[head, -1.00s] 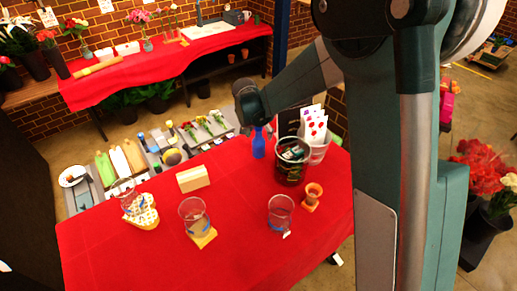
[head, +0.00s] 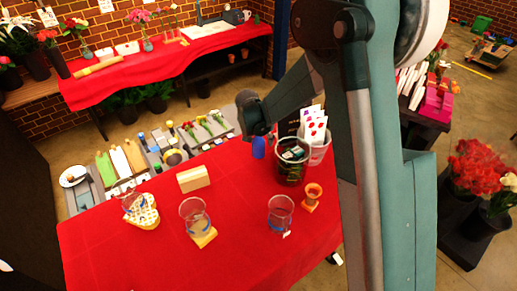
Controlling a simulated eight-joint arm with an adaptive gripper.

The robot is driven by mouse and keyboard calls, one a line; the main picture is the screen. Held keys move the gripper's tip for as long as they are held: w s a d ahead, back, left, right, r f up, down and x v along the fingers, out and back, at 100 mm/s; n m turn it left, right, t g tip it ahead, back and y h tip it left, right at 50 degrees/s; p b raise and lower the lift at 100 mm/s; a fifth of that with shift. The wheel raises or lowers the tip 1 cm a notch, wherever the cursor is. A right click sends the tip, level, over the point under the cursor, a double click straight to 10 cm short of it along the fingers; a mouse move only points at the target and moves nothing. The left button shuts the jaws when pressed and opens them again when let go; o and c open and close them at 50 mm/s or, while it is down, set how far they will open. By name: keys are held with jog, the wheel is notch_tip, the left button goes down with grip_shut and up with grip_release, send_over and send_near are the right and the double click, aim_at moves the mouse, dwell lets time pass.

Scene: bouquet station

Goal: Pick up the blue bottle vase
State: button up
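The blue bottle vase (head: 258,149) stands near the far edge of the red-covered table (head: 130,250), just left of a dark bucket. Its lower body shows; its neck is hidden behind the end of my arm. My gripper (head: 261,133) is at the top of the vase, pointing down from the dark wrist. The fingers are too small and dark to tell whether they are open, shut or touching the vase.
The dark bucket (head: 291,163) and a clear container with cards (head: 315,134) stand close on the right.

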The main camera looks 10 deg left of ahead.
jog(key=shift+c, duration=0.6)
jog(key=c, duration=1.1)
jog(key=shift+o, duration=0.2)
jog(key=shift+r, duration=0.2)
jog(key=shift+c, duration=0.6)
jog(key=shift+r+b, duration=0.35)
jog(key=shift+r, duration=4.45)
